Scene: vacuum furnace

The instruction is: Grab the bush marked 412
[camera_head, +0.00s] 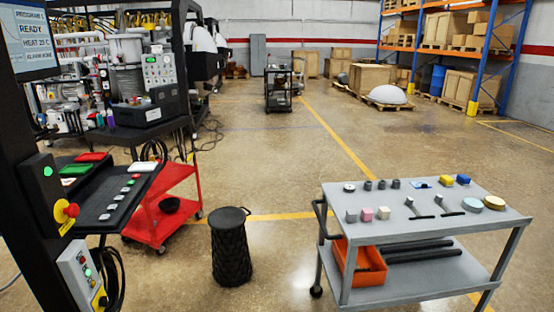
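Several small dark grey cylinders stand along the back left of the top of a grey cart (400,234) at the right. They are a left one (367,185), a middle one (381,184) and a right one (396,183). A pale ring-like piece (349,187) sits to their left. These pieces could be bushes, but any markings are too small to read, so I cannot tell which is 412. Neither of my grippers is in view.
The cart top also holds small blocks (367,214), dark handled tools (440,202) and round discs (494,202). An orange bin (345,262) sits on its lower shelf. A black stool (230,248), red cart (165,215) and control panel (105,190) stand left. Floor between stool and cart is clear.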

